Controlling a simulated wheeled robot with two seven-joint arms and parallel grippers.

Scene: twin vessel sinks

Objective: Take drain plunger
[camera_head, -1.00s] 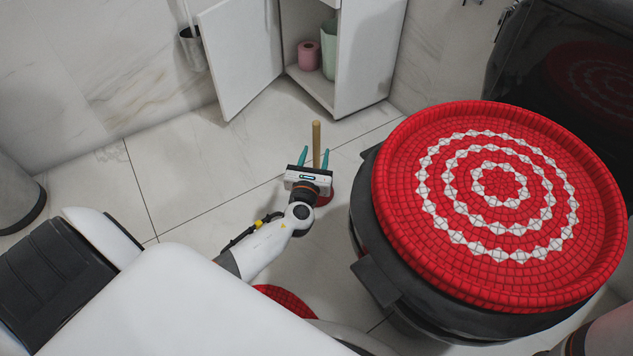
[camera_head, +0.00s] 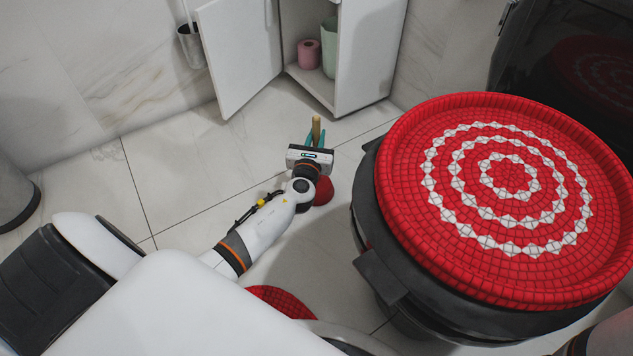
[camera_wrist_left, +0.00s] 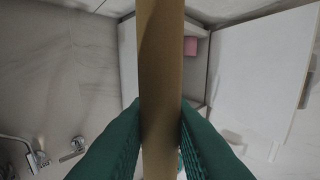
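The drain plunger has a light wooden handle (camera_head: 316,124) and a dark red cup (camera_head: 324,191). It stands on the tiled floor left of the large red-topped drum. My left gripper (camera_head: 316,139) has its two teal fingers on either side of the handle, near its upper end. In the left wrist view, the handle (camera_wrist_left: 160,75) runs vertically through the middle. Both green fingers (camera_wrist_left: 161,130) press against its sides, with no gap visible. My wrist hides the lower handle and part of the cup in the head view. My right gripper is out of view.
A black drum with a red and white woven top (camera_head: 508,178) stands close on the right. An open white cabinet (camera_head: 365,60) behind holds a pink roll (camera_head: 309,54) and a pale green bin (camera_head: 329,48). Its door (camera_head: 238,50) swings left.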

